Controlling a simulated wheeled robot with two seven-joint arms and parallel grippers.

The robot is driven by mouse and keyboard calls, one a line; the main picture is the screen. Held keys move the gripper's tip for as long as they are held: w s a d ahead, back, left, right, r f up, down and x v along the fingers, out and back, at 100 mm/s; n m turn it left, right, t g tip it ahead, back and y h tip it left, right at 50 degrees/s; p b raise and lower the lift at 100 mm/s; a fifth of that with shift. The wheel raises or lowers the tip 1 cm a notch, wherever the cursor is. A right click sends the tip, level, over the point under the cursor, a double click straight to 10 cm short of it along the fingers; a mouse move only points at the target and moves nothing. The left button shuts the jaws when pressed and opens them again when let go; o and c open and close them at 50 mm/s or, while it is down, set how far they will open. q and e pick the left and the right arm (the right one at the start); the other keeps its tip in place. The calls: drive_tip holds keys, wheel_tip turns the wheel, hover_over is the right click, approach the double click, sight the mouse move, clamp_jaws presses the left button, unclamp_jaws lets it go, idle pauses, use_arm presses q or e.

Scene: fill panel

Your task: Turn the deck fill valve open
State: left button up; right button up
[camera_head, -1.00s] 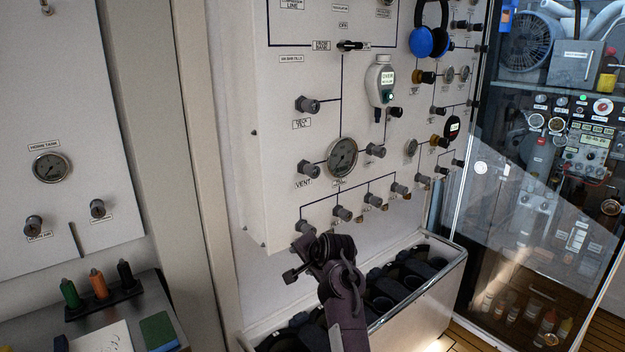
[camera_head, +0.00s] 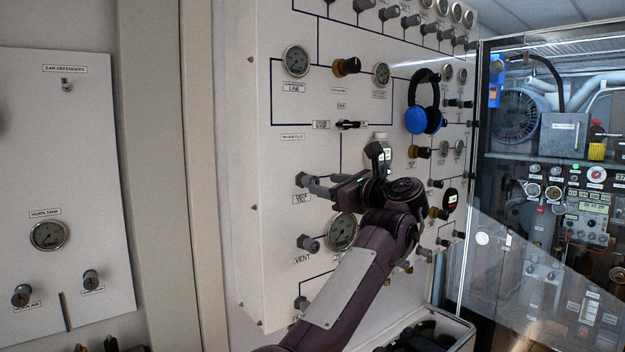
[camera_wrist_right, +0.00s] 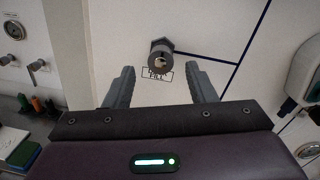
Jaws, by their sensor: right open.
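The deck fill valve (camera_head: 303,180) is a dark grey knob on the white panel, with a small label (camera_head: 302,199) under it. In the right wrist view the valve (camera_wrist_right: 162,53) shows just beyond the fingertips, roughly midway between them, with its label (camera_wrist_right: 158,74) partly readable. My right gripper (camera_head: 328,186) is open and empty, close to the right of the valve in the head view. Its two grey fingers (camera_wrist_right: 160,70) are spread on both sides below the valve in the wrist view and do not visibly grip it. My left gripper is out of view.
A gauge (camera_head: 341,231) and the vent valve (camera_head: 308,243) sit below on the panel. A device (camera_head: 380,143) partly hidden by my arm and blue ear defenders (camera_head: 424,108) hang to the right. A glass-fronted cabinet (camera_head: 550,180) stands at far right.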

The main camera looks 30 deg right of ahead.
sight(314, 181)
drive_tip(key=w+p, duration=0.1)
drive_tip(key=w, duration=0.3)
drive_tip(key=shift+w+a+p, duration=0.2)
drive_tip(key=shift+w+p, duration=0.05)
drive_tip(key=shift+p, duration=0.15)
drive_tip(key=shift+w+a, duration=0.1)
drive_tip(key=shift+w, duration=0.65)
